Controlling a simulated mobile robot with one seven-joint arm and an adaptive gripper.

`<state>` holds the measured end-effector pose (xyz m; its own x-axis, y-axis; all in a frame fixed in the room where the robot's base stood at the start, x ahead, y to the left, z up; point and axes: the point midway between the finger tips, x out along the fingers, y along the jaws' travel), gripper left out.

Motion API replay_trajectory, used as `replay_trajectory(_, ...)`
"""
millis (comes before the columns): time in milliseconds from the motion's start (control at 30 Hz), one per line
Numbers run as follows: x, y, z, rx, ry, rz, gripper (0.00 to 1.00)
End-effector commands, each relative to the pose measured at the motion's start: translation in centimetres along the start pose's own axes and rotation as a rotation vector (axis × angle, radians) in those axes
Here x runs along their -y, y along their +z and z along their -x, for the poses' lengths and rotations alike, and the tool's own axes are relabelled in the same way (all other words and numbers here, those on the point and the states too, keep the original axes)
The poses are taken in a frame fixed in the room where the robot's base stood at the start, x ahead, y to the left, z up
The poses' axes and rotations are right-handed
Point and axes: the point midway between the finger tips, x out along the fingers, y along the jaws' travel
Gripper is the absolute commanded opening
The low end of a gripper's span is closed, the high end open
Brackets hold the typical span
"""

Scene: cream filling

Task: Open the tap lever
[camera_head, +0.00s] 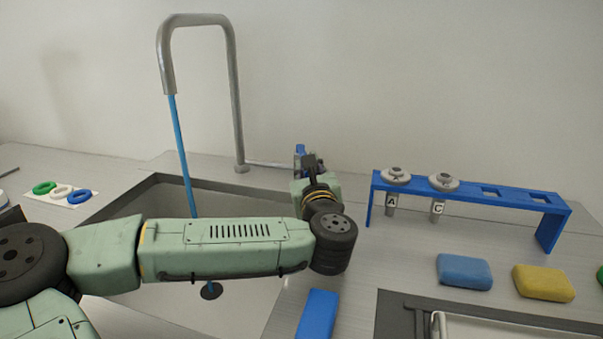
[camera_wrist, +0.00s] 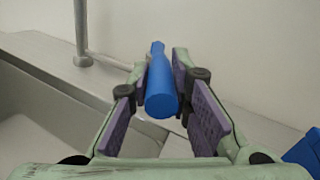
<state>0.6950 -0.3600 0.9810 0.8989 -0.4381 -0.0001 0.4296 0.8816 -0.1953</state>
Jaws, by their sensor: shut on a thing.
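The blue tap lever (camera_wrist: 161,92) lies between the purple pads of my gripper (camera_wrist: 161,77) in the wrist view. My gripper is shut on it, with its rounded end towards the camera. In the head view only a small blue part of the lever (camera_head: 299,149) shows behind my wrist. The grey tap (camera_head: 237,90) stands behind the sink with its spout bent over the basin. A blue stream of water (camera_head: 181,150) runs from the spout down into the sink (camera_head: 135,205). My arm hides part of the basin.
A blue rack (camera_head: 470,191) with parts marked A and C stands to the right. A blue sponge (camera_head: 464,271) and a yellow sponge (camera_head: 543,282) lie in front of it. Green, white and blue rings (camera_head: 61,191) lie at the left. A wall is close behind the tap.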

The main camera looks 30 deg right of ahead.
Motion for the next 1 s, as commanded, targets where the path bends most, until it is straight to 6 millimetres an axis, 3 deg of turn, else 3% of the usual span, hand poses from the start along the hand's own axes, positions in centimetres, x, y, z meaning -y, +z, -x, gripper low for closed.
replay_trajectory(267, -0.1, 0.4, -0.2, 0.008, 0.007, 0.001, 0.00)
replay_trajectory(300, -0.1, 0.4, -0.2, 0.008, 0.007, 0.001, 0.19)
replay_trajectory(600, -0.1, 0.2, -0.1, 0.004, 0.005, 0.001, 0.39)
replay_trajectory(867, -0.1, 0.1, 0.0, 0.002, 0.004, 0.000, 0.39)
replay_trajectory(1000, 0.0, 0.1, 0.9, 0.002, 0.002, 0.000, 0.39)
